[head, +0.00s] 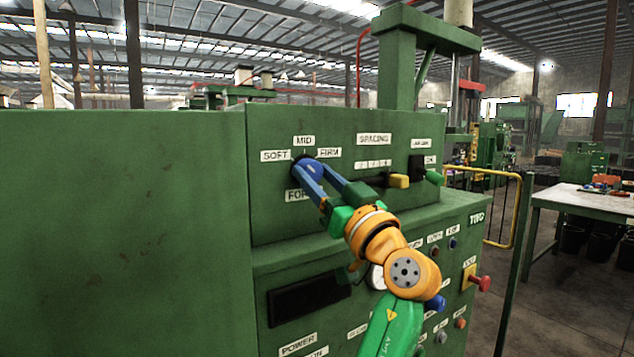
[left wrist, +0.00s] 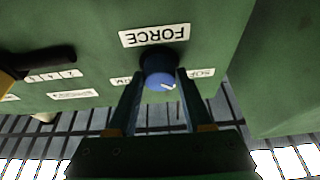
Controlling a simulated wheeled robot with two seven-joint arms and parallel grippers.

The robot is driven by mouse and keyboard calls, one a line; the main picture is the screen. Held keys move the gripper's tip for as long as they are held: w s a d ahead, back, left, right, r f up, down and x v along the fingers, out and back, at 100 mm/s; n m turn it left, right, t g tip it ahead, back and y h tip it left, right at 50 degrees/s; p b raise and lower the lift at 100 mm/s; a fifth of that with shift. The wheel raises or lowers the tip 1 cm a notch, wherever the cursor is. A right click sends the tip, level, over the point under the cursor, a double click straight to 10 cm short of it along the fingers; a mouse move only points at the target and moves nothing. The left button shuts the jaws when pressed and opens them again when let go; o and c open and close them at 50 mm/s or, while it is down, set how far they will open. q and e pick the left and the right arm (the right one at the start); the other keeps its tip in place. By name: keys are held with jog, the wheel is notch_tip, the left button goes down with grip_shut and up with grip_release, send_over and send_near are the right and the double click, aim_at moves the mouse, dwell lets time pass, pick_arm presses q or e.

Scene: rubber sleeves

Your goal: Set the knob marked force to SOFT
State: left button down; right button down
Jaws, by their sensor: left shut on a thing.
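The blue force knob (left wrist: 159,74) sits on the green panel, with a white pointer mark on its face. In the left wrist view, which is upside down, the mark points down and right, between the MID side and the SOFT label (left wrist: 201,73). My left gripper (left wrist: 158,88) is shut around the knob, one finger on each side. In the head view my left gripper (head: 314,168) reaches the panel and largely hides the knob. The SOFT label (head: 275,156), MID label (head: 304,140) and FIRM label (head: 328,152) stand around it; the FORCE label (head: 296,195) is partly covered.
Right of the knob are a spacing slider with a yellow handle (head: 397,181) and a black switch (head: 417,166). Below are a dark display slot (head: 308,299) and several small buttons. A red-capped knob (head: 480,283) juts from the lower panel. A table (head: 590,200) stands at right.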

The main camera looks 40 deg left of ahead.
pick_arm(q)
jog(key=shift+n, duration=0.4)
jog(key=shift+c, duration=1.5)
grip_release()
jog(key=shift+d+f+b, duration=0.3)
jog(key=b+v, duration=0.2)
jog(key=v, duration=0.4)
jog(key=shift+s+d, duration=0.1)
jog(key=shift+d, duration=0.05)
